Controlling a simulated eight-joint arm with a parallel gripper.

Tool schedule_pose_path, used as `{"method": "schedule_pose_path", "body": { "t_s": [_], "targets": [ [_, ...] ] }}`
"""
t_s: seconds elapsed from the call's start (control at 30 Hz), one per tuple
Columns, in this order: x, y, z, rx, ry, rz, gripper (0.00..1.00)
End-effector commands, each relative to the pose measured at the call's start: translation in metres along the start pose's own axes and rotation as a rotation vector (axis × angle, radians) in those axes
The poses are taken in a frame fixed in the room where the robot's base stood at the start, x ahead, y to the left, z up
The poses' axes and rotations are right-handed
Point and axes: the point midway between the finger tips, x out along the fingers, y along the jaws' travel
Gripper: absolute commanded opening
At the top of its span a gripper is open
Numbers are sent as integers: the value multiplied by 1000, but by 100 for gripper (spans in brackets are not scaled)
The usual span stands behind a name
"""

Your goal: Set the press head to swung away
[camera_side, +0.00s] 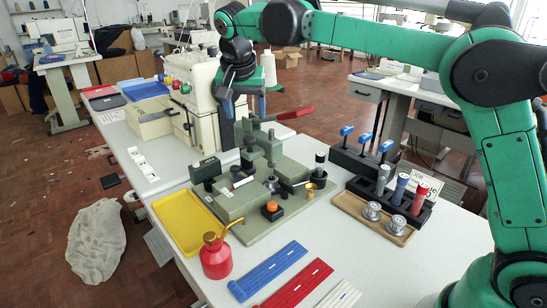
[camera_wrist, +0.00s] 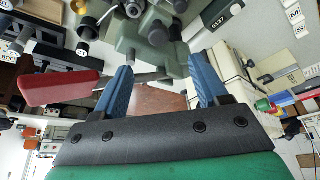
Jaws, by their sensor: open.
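The press (camera_side: 250,160) is a grey-green bench machine on a flat green base plate (camera_side: 250,225). Its head and column stand at the back, with a red-handled lever (camera_side: 295,113) pointing right. Whether the head sits over the work spot or to one side, I cannot tell. The red handle (camera_wrist: 60,87) shows left of the fingers there, and the grey-green press (camera_wrist: 150,35) lies beyond.
A yellow tray (camera_side: 187,224) lies left of the base plate, with a red oil can (camera_side: 215,257) in front. A black rack (camera_side: 385,185) with coloured tools and a wooden tray (camera_side: 372,217) stand right. A cream sewing machine (camera_side: 205,95) stands close behind my gripper.

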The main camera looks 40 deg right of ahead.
Motion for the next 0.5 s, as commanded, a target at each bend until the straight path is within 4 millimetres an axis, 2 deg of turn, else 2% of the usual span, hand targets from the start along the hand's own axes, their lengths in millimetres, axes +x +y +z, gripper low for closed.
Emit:
{"method": "schedule_pose_path", "body": {
  "t_s": [0.27,0.5],
  "targets": [
    [25,0,6,-1,0,0,67],
    [58,1,6,0,1,-1,67]
  ]
}}
